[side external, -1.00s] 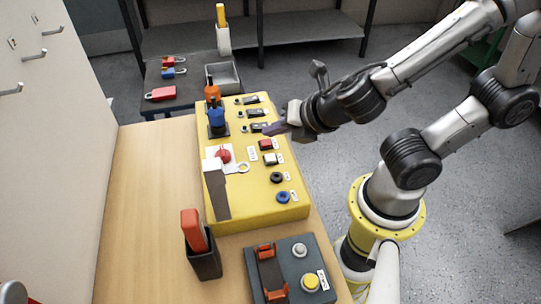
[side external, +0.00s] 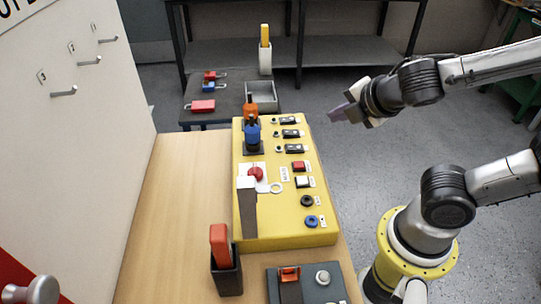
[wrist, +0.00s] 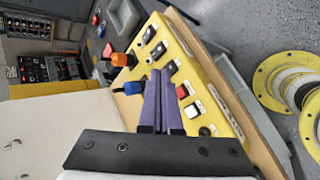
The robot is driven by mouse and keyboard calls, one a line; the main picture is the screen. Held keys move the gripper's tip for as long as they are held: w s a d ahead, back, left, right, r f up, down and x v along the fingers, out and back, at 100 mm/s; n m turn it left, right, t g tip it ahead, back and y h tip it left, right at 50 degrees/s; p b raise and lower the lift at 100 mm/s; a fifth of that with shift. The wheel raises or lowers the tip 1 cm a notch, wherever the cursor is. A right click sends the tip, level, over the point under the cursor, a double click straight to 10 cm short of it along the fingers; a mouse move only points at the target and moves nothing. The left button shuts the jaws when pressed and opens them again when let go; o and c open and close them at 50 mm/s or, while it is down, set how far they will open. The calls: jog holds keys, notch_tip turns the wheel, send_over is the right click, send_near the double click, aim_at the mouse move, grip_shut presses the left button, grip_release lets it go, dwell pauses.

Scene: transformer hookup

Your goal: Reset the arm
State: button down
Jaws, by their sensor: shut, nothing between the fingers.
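My gripper (side external: 345,113) is shut and empty. It hangs in the air to the right of the yellow control panel (side external: 290,230), apart from it, over the grey floor. In the wrist view its purple fingers (wrist: 160,100) lie together, with the panel (wrist: 205,75) behind them. The panel carries a blue-handled switch (side external: 252,135), an orange-handled one (side external: 250,110), a red knob (side external: 256,173), black switches and several push buttons. A grey upright piece (side external: 248,210) stands at the panel's left front.
A dark holder (side external: 227,275) with a red-orange handled item (side external: 219,245) stands on the wooden table (side external: 180,210). A dark control box (side external: 310,288) is at the front. Padlocks (side external: 203,106) and a grey tray (side external: 262,96) are on the back table. A white wall with hooks (side external: 70,90) is left.

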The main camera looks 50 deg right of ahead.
jog(key=s+d+r+m+g, duration=0.1)
jog(key=s+d+r+m, duration=0.2)
jog(key=m, duration=0.5)
jog(key=s+a+m+g+y, duration=0.1)
jog(key=s+a+m+y, duration=0.2)
jog(key=m, duration=0.6)
jog(key=s+a, duration=0.2)
jog(key=a, duration=0.1)
jog(key=shift+s+f+g+y, duration=0.25)
jog(key=shift+s+g+y, duration=0.05)
jog(key=shift+s+y, duration=0.1)
